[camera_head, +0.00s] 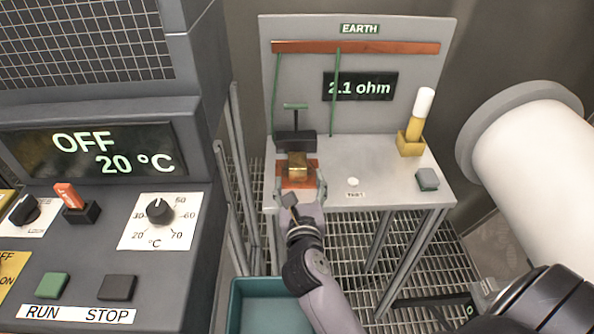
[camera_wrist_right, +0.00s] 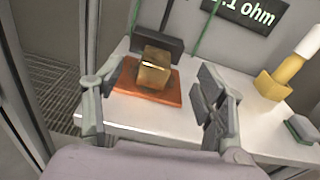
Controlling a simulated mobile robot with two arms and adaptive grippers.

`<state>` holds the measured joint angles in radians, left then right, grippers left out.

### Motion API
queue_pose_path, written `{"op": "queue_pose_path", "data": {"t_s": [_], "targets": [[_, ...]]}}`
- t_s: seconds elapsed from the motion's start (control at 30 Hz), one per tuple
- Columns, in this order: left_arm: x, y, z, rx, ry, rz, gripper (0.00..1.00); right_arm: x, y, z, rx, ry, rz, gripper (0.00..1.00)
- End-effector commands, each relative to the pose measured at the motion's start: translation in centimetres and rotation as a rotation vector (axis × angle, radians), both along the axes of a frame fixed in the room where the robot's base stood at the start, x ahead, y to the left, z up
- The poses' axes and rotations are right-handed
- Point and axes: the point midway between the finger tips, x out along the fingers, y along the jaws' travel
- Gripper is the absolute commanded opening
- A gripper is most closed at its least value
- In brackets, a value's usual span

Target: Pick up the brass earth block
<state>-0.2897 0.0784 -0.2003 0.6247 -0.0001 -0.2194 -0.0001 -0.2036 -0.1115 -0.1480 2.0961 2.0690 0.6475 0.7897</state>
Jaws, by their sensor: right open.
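The brass earth block (camera_head: 298,163) is a small gold cube on a copper-coloured plate (camera_head: 288,182) at the front left of the earth bench. In the right wrist view the block (camera_wrist_right: 154,67) sits on the orange plate (camera_wrist_right: 128,75), ahead of the jaws. My right gripper (camera_head: 300,194) is at the bench's front edge, just before the block. In the right wrist view its fingers (camera_wrist_right: 155,108) are spread wide with nothing between them. The block looks untouched. My left gripper is not in view.
A dark clamp with a green handle (camera_head: 295,139) stands right behind the block, with a green wire. A yellow holder with a white-capped stick (camera_head: 411,142) and a grey-green block (camera_head: 427,179) are at the bench's right. A teal bin (camera_head: 262,300) is below. A white cylinder (camera_head: 540,160) is at right.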

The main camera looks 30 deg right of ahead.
Motion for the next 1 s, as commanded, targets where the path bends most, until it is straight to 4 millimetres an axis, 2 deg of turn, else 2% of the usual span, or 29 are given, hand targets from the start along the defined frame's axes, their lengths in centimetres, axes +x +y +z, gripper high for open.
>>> {"op": "queue_pose_path", "data": {"t_s": [0.03, 0.1, 0.4, 0.67, 0.9, 1.0], "targets": [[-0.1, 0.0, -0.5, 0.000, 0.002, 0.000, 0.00, 0.0, -0.1, -1.2, 0.046, 0.014, -0.013, 0.65], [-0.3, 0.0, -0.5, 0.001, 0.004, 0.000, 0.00, 0.3, -0.3, -1.9, 0.083, 0.029, -0.025, 0.65], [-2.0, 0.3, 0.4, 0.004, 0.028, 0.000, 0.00, 4.7, -2.4, -2.6, 0.093, 0.034, -0.029, 0.65], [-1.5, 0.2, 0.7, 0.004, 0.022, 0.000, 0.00, 6.6, -3.3, -3.0, 0.092, 0.034, -0.029, 0.65], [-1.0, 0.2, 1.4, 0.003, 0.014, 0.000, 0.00, 9.8, -4.7, -3.4, 0.091, 0.034, -0.029, 0.65], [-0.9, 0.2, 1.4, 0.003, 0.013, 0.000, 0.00, 10.5, -5.1, -3.6, 0.091, 0.034, -0.028, 0.65]]}}
